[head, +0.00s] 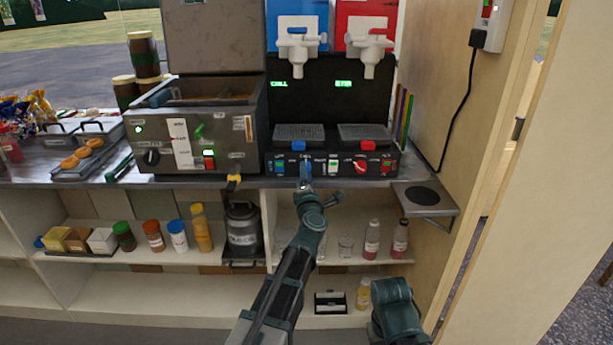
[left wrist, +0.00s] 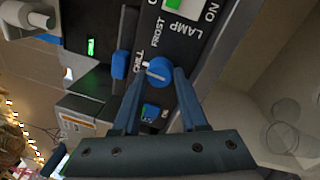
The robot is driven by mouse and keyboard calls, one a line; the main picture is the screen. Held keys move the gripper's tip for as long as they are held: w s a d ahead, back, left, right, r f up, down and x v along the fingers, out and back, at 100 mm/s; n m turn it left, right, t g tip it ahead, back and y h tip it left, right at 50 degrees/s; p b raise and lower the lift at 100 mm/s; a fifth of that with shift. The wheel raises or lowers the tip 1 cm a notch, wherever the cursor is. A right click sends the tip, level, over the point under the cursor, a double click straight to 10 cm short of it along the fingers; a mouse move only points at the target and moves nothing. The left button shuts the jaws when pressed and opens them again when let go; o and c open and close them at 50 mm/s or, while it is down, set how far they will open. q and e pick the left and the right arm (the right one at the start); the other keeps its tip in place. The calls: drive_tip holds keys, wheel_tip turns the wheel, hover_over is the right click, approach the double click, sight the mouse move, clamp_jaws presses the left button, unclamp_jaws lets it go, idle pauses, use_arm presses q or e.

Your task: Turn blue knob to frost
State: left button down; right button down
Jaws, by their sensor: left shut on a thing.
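The blue knob (head: 305,168) is on the front panel of the black slush machine (head: 303,100), left of the red knob (head: 360,167). My left gripper (head: 305,182) reaches up to it. In the left wrist view the gripper's fingers (left wrist: 160,76) are shut on either side of the blue knob (left wrist: 160,70). The words CHILL and FROST are printed around the knob, and its pale mark seems to face CHILL. The left green display (head: 279,84) seems to read CHILL. My right gripper is out of view; part of my right arm shows at the bottom.
A blue switch (left wrist: 151,110) sits close beside the knob, and a LAMP switch lies on its other side. A steel fryer (head: 200,130) stands left of the machine. Below the counter are shelves with bottles and a grey canister (head: 242,232). A small side shelf (head: 425,197) juts out at right.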

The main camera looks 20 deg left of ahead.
use_arm(q)
drive_tip(key=m+h, duration=0.1)
drive_tip(key=m, duration=1.1)
drive_tip(key=shift+a+t+h, duration=0.15)
drive_tip(key=shift+t+h, duration=0.15)
drive_tip(key=shift+h, duration=0.1)
drive_tip(key=shift+m, duration=0.3)
drive_tip(key=shift+c, duration=2.2)
unclamp_jaws()
drive_tip(key=shift+s, duration=0.1)
